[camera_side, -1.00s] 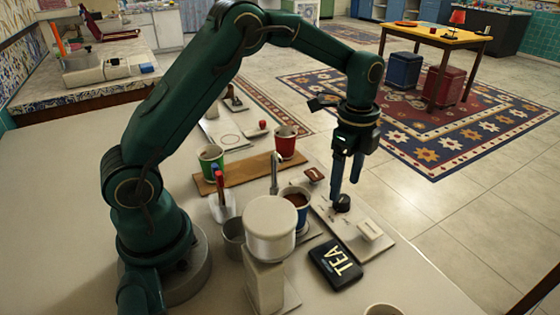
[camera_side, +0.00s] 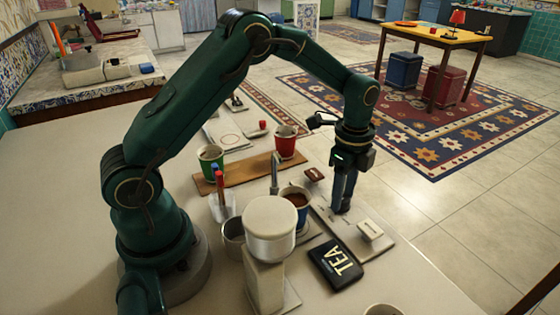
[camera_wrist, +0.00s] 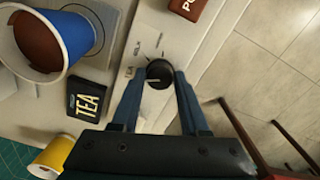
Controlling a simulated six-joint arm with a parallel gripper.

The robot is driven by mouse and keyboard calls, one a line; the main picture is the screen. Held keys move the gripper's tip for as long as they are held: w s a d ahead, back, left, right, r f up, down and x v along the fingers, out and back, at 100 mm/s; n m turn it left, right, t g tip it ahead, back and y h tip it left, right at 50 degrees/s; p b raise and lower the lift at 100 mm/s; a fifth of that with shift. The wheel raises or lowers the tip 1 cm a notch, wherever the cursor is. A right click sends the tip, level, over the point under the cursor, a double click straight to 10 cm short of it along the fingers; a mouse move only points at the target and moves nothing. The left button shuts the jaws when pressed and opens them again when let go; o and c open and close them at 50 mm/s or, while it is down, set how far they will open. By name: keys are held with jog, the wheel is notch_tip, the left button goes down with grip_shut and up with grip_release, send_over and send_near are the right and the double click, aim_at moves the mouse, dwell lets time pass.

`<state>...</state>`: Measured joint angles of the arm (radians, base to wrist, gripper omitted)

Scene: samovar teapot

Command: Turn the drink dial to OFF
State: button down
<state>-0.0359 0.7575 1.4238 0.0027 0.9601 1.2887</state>
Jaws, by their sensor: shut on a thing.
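The drink dial (camera_wrist: 158,74) is a round black knob with a pale pointer line on a light panel (camera_wrist: 195,40). In the wrist view its pointer lies toward the left, and small labels sit around it, too small to read surely. My gripper (camera_wrist: 160,80) has its two blue fingers on either side of the dial, shut on it. In the side view my gripper (camera_side: 343,208) points straight down onto the panel and hides most of the dial.
A blue cup (camera_side: 297,198) with brown contents stands left of the panel. A black TEA box (camera_side: 336,264) lies in front. A white block (camera_side: 370,230) and a dark red block (camera_side: 314,173) sit near the dial. Red and green cups stand farther back.

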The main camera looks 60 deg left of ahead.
jog(key=shift+n, duration=0.3)
jog(key=n, duration=0.9)
jog(key=shift+w+n, duration=0.1)
jog(key=shift+n, duration=0.2)
dwell(0.4)
jog(key=shift+c, duration=2.1)
grip_release()
jog(key=shift+r, duration=0.1)
jog(key=shift+r, duration=2.5)
